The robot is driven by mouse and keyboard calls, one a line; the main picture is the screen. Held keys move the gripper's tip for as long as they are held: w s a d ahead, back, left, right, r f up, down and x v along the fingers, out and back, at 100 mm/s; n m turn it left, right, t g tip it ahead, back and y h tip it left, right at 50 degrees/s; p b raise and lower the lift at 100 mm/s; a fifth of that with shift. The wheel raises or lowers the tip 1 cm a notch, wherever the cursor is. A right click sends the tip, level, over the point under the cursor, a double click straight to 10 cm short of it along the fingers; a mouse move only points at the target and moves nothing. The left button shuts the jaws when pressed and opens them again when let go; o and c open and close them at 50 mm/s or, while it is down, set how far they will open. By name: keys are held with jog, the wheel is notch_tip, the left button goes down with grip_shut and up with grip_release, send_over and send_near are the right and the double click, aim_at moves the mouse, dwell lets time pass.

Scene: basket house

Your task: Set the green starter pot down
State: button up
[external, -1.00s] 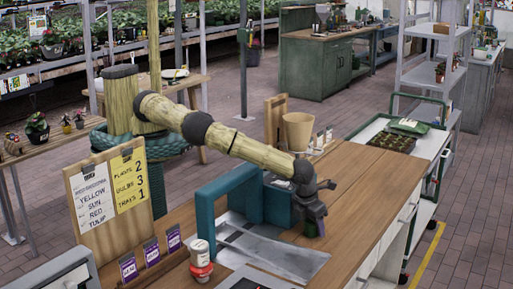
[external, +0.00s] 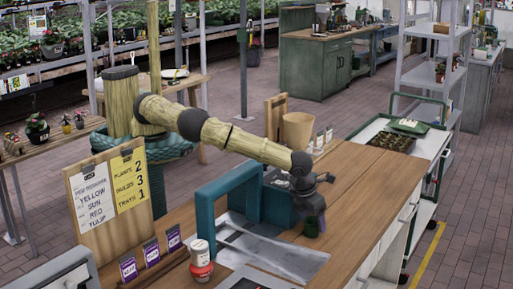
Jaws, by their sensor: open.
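The small dark green starter pot (external: 311,228) stands upright on the wooden bench top, just right of the teal frame (external: 232,190). My gripper (external: 312,213) points down right above the pot and is open. The fingertips are small and dark here, so I cannot tell whether they still touch the pot's rim. The inside of the pot is hidden by my gripper.
The teal frame and a grey sheet (external: 285,258) lie close to the left. A tan pot (external: 298,131) stands behind. A red-and-white container (external: 201,262) and seed packets (external: 174,239) are at front left. The bench top (external: 362,195) to the right is clear.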

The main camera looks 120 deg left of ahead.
jog(key=b+v, duration=0.2)
jog(key=v, duration=0.7)
jog(key=shift+r, duration=0.2)
